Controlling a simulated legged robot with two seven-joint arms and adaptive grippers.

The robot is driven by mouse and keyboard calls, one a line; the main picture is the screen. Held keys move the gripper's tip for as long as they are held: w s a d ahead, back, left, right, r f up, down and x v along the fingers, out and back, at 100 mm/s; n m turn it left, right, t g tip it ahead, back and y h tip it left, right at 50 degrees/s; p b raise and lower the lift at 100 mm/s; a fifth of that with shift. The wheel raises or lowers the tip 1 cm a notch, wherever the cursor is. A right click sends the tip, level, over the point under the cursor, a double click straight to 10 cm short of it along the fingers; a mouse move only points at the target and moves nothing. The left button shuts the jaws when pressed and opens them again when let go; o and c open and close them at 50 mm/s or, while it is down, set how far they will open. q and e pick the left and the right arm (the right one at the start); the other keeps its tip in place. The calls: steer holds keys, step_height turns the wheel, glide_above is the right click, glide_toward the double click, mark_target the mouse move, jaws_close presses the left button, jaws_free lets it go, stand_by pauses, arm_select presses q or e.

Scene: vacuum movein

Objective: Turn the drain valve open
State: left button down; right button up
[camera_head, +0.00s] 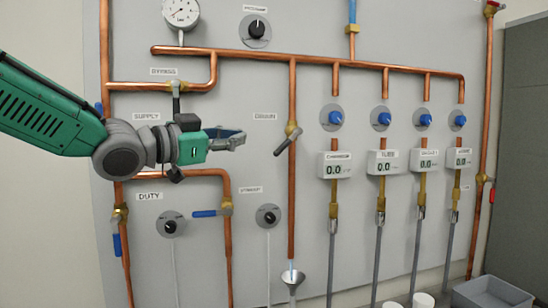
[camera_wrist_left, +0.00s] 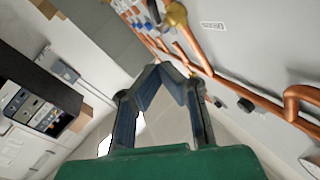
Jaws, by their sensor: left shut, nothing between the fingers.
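The drain valve (camera_head: 292,131) is a brass body on a vertical copper pipe, right of a label that seems to read DRAIN. Its grey handle (camera_head: 287,145) slants down to the left across the pipe. My left gripper (camera_head: 242,138) is shut and empty, left of the handle with a gap between them in the head view. In the left wrist view my gripper (camera_wrist_left: 160,68) has its fingertips together. A brass fitting (camera_wrist_left: 176,14) shows beyond them near the top edge, probably the drain valve. My right gripper is not in view.
A funnel (camera_head: 293,277) sits below the drain pipe, with a pale blue streak above it. Several blue knobs (camera_head: 333,118) and digital meters (camera_head: 335,165) line the right. A blue lever (camera_head: 205,213) and a dial (camera_head: 269,216) lie below my gripper. A grey bin (camera_head: 492,293) stands lower right.

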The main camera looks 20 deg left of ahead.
mark_target(284, 143)
arm_select(q)
steer(key=x, duration=0.3)
steer(key=f+b+x, duration=0.1)
steer(key=x, duration=0.2)
steer(key=f+x, duration=0.1)
steer(key=x, duration=0.3)
steer(key=shift+w+a, duration=0.25)
steer(key=shift+w+f, duration=0.25)
steer(key=shift+w, duration=0.1)
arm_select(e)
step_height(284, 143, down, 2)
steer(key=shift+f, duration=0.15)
